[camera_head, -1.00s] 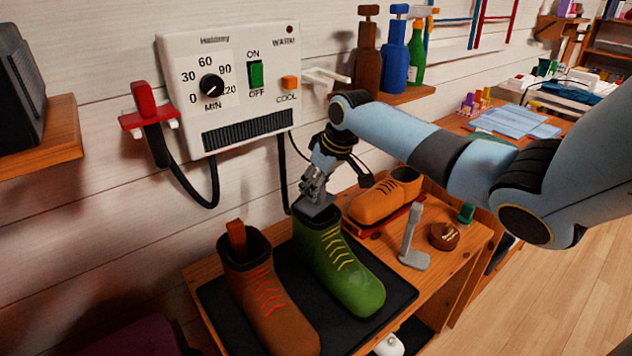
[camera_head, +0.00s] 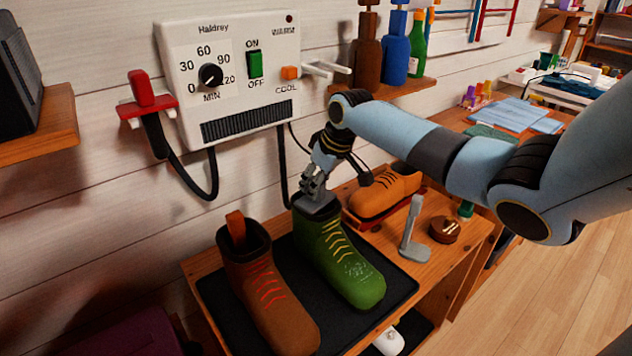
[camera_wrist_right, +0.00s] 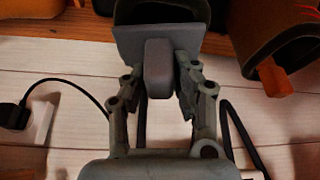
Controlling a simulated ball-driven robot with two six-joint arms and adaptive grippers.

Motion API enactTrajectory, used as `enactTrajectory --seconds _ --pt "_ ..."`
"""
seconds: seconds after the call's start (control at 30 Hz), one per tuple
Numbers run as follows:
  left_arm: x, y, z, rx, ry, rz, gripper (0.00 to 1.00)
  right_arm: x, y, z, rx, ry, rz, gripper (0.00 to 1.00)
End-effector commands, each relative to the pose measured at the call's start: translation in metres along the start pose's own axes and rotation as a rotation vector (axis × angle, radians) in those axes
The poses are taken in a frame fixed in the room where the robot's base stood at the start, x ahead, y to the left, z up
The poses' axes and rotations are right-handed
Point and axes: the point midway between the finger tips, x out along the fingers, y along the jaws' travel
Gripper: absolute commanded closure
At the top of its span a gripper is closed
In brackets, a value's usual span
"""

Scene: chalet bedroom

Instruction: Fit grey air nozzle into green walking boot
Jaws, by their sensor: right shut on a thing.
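The green walking boot (camera_head: 345,268) stands upright on a black mat (camera_head: 405,285), its open top facing up. Small pale specks show on its toe side. My right gripper (camera_head: 315,192) is above the boot's opening, shut on the grey air nozzle (camera_head: 316,207). The nozzle's lower part sits at or inside the boot's mouth; how deep I cannot tell. The right wrist view shows the nozzle's grey block and wider plate (camera_wrist_right: 160,60) between the two fingers, with a dark opening beyond it. My left gripper is not in view.
A brown boot (camera_head: 262,290) with an orange tab stands close left of the green one. An orange shoe (camera_head: 385,195) lies behind right. A grey stand (camera_head: 411,240) and brown tin (camera_head: 444,229) are right. The dryer panel (camera_head: 228,82) with a red handset (camera_head: 142,88) hangs on the wall.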

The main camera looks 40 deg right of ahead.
Motion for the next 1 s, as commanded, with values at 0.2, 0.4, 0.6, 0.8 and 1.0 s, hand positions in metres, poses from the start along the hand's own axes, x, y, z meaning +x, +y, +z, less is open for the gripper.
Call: enactTrajectory --seconds 0.2,0.4,0.6,0.8,1.0 --pt "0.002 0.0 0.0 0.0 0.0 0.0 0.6 0.003 0.0 0.001 0.0 0.001 0.0 0.6" --pt "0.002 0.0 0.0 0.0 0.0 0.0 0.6 0.003 0.0 0.001 0.0 0.0 0.0 0.46" --pt "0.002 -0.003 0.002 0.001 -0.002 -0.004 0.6 0.002 0.0 0.001 0.0 0.0 0.0 0.46" --pt "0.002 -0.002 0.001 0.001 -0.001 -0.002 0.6 -0.024 0.001 0.001 -0.004 0.002 0.003 0.46" --pt "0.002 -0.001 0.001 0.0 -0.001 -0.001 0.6 -0.07 0.002 0.001 -0.004 0.002 0.005 0.46"
